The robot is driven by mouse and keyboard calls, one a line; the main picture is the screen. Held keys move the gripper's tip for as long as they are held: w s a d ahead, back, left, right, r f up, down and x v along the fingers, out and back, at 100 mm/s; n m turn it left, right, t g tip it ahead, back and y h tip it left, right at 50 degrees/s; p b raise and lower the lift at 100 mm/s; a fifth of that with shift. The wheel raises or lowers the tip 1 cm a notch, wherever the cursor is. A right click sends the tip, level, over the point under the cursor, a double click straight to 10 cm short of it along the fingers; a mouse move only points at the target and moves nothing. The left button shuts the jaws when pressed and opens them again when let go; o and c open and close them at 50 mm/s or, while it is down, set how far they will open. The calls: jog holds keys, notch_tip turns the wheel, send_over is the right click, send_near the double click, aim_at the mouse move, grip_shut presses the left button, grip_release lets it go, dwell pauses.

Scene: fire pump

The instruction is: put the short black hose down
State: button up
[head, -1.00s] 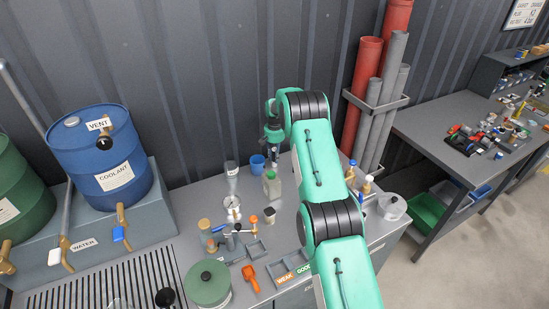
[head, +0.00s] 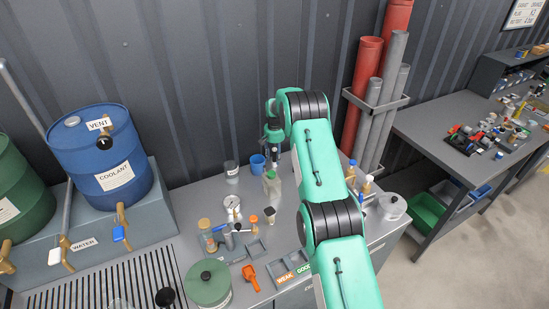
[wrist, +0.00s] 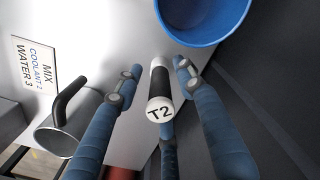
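The short black hose (wrist: 161,82) shows in the wrist view as a black cylinder with a pale band and a white end marked T2 facing the camera. My gripper (wrist: 157,76) has its blue fingers around it. Narrow gaps show between the hose and the left and right fingertips, so the gripper looks open. A third finger is below the hose; I cannot tell whether it touches. In the head view my gripper (head: 272,152) is low over the back of the bench, and I cannot make out the hose there.
A blue cup (wrist: 204,14) is close to the fingers, also in the head view (head: 257,162). A metal mug (wrist: 68,124) with a dark handle and a MIX sign (wrist: 35,65) are to the left. A green-grey bottle (head: 271,185) and a gauge (head: 232,204) stand nearby.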

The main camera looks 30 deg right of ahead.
notch_tip(320, 180, up, 12)
jog(key=shift+f, duration=0.25)
jog(key=shift+r, duration=0.3)
dwell(0.6)
